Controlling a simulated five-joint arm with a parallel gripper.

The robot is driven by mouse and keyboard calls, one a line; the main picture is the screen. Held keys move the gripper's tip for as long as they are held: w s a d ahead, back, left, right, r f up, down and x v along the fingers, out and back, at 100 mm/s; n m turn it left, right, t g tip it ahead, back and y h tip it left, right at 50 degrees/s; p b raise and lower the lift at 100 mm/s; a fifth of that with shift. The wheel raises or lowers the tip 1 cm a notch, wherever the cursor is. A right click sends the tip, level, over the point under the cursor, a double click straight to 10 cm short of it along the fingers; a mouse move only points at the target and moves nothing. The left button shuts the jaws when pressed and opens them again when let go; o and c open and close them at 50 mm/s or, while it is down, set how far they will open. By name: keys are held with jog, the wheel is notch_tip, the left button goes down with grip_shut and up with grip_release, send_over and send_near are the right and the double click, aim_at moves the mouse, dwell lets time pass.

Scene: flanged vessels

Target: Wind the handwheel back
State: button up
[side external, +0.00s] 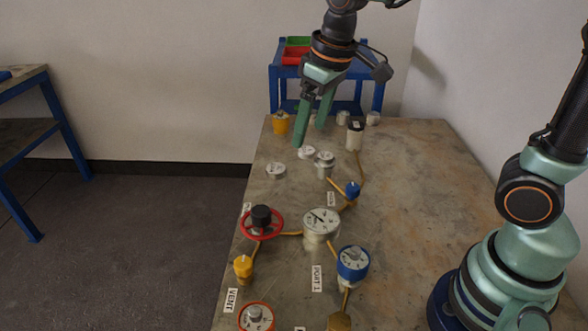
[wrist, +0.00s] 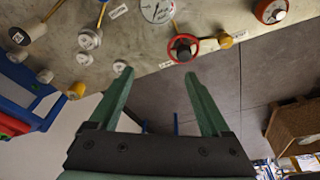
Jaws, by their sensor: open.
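The red handwheel with a black hub (side external: 261,215) stands near the left edge of the worktop. It also shows in the wrist view (wrist: 182,48), beyond the right fingertip. My gripper (side external: 311,134) is open with green fingers and hangs over the far end of the worktop, well behind the handwheel. In the wrist view my gripper (wrist: 159,73) has its fingers spread and nothing between them.
A white dial (side external: 321,222) stands right of the handwheel, and a blue-rimmed gauge (side external: 353,263) is further right. A yellow fitting (side external: 243,267) stands in front. Yellow pipes link several of these. The right part of the worktop (side external: 415,190) is clear.

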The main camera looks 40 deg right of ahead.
aim_at(260, 210)
jog(key=w+a+f+n+g, duration=0.3)
jog(key=w+a+f, duration=0.3)
jog(key=a+f, duration=0.2)
notch_tip(260, 210, down, 12)
jog(key=shift+a, duration=0.1)
dwell(0.3)
grip_shut()
jog(key=shift+n, duration=0.3)
jog(key=n, duration=0.5)
jog(key=shift+n, duration=0.3)
jog(key=n, duration=0.5)
jog(key=shift+n, duration=0.3)
